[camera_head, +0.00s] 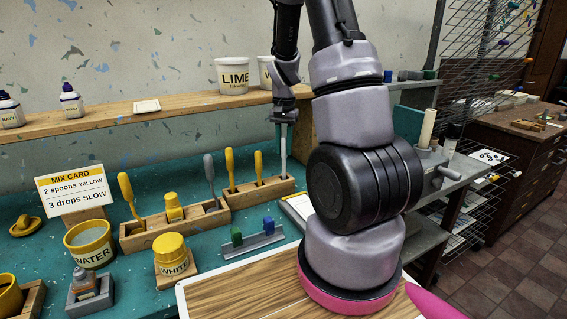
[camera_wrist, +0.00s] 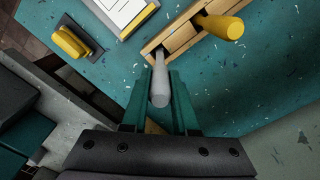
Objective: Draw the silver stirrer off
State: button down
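The silver stirrer (camera_head: 283,158) stands upright at the right end of a wooden rack (camera_head: 243,198). Its pale grey handle also shows in the wrist view (camera_wrist: 160,90), end-on towards the camera. My gripper (camera_head: 284,128) is above that rack end, with its fingers down on either side of the handle. In the wrist view, the teal fingers (camera_wrist: 161,86) lie close against both sides of the handle, and it looks gripped. The lower end of the stirrer is hidden by the rack.
Yellow-handled tools (camera_head: 258,166) stand left of the stirrer in the same rack. A darker grey tool (camera_head: 209,172) stands in the left rack. A shelf (camera_head: 150,113) with tubs runs behind. A small stand with green and blue pieces (camera_head: 250,243) sits in front.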

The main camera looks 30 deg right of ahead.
jog(key=shift+r, duration=4.75)
jog(key=shift+w, duration=0.1)
